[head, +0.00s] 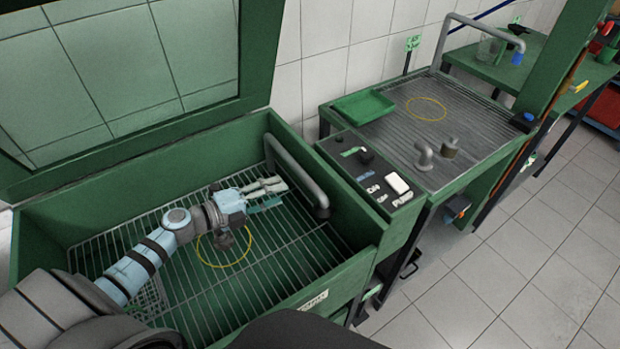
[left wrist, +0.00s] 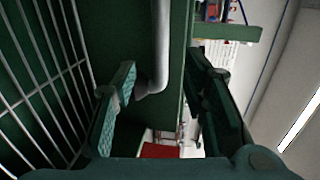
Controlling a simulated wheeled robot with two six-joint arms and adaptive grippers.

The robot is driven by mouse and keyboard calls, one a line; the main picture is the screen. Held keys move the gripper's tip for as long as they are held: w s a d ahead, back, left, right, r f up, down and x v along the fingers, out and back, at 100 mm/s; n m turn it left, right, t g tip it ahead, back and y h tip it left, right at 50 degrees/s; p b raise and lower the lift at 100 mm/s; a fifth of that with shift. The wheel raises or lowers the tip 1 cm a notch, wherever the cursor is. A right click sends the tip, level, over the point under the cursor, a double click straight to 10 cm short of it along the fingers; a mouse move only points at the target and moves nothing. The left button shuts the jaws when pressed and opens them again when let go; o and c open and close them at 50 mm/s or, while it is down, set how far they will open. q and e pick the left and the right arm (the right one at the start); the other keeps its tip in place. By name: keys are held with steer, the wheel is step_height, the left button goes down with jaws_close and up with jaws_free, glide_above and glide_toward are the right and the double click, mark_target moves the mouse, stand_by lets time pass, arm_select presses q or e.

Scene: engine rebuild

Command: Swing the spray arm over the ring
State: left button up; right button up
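The spray arm (head: 297,170) is a grey bent pipe along the right inner wall of the open green wash tank (head: 70,243). The yellow ring (head: 207,259) lies on the tank's wire grille, left of the pipe and partly behind my left wrist. My left gripper (head: 278,193) is open over the grille, fingers pointing at the pipe from the left. In the left wrist view, the pipe (left wrist: 160,40) shows in the gap between the spread fingers, closer to the left finger. I cannot tell whether it touches. My right gripper is not in view.
The raised lid (head: 120,80) stands behind the tank. A control panel (head: 370,172) with a pump switch adjoins its right wall. Farther right, another grated table (head: 470,105) bears a second yellow ring (head: 443,103), a green tray (head: 362,107) and short pipe fittings. Tiled floor lies to the right.

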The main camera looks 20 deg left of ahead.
mark_target(309, 182)
arm_select(q)
steer(key=x, duration=1.1)
steer(key=shift+s+d+b, duration=0.1)
steer(key=shift+b, duration=0.25)
steer(key=shift+s+r, duration=0.1)
steer(key=shift+s, duration=0.1)
steer(key=shift+c, duration=0.2)
steer(key=shift+w, duration=0.1)
jaws_close()
